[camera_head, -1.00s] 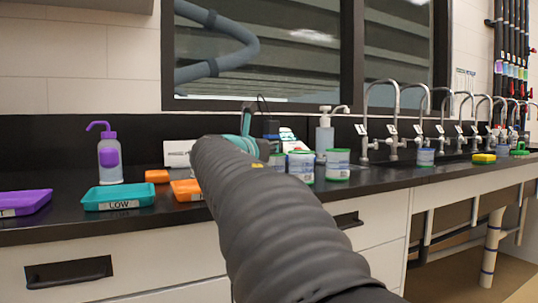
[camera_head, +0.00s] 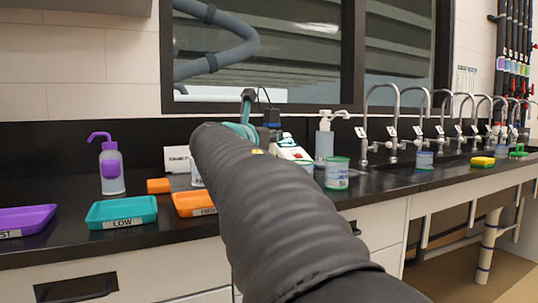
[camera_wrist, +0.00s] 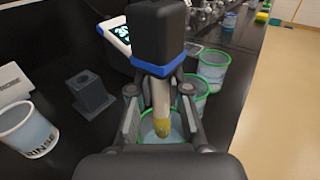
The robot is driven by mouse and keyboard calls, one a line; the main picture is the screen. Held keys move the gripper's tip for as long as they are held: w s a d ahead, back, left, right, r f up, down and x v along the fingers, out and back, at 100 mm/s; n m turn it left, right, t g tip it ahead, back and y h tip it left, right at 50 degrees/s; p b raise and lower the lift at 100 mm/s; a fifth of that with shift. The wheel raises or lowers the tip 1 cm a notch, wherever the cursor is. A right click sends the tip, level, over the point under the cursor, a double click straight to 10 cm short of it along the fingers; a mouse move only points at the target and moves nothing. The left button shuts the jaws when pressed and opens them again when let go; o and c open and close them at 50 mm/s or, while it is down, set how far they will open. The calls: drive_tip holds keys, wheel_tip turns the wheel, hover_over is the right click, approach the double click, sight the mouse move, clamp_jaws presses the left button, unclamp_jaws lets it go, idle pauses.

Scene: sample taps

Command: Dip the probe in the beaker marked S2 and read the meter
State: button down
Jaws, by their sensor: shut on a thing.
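In the wrist view my gripper (camera_wrist: 162,125) is shut on the probe (camera_wrist: 159,95), which has a black body, a blue band and a pale tip with yellow at its end. The tip points down over the mouth of a green-rimmed beaker (camera_wrist: 148,128) of bluish liquid. I cannot tell whether it touches the liquid. That beaker's mark is hidden. Two more green-rimmed beakers (camera_wrist: 213,68) (camera_wrist: 198,88) stand beyond, marks unreadable. The white meter (camera_wrist: 117,32) has a lit display, partly covered by the probe; its reading is unclear. In the head view my arm hides the gripper.
A beaker marked RINSE (camera_wrist: 28,130) and a dark holder block (camera_wrist: 89,92) stand left in the wrist view. In the head view, purple (camera_head: 25,218), teal LOW (camera_head: 122,211) and orange (camera_head: 194,203) trays and a wash bottle (camera_head: 111,168) line the counter. Taps stand right.

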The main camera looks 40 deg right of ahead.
sight(268, 113)
drive_tip(key=shift+r+p, duration=1.5)
drive_tip(key=shift+r, duration=0.25)
drive_tip(key=shift+r+p, duration=0.9)
drive_tip(key=shift+r, duration=0.6)
drive_tip(key=shift+r, duration=4.5)
drive_tip(key=shift+a, duration=0.1)
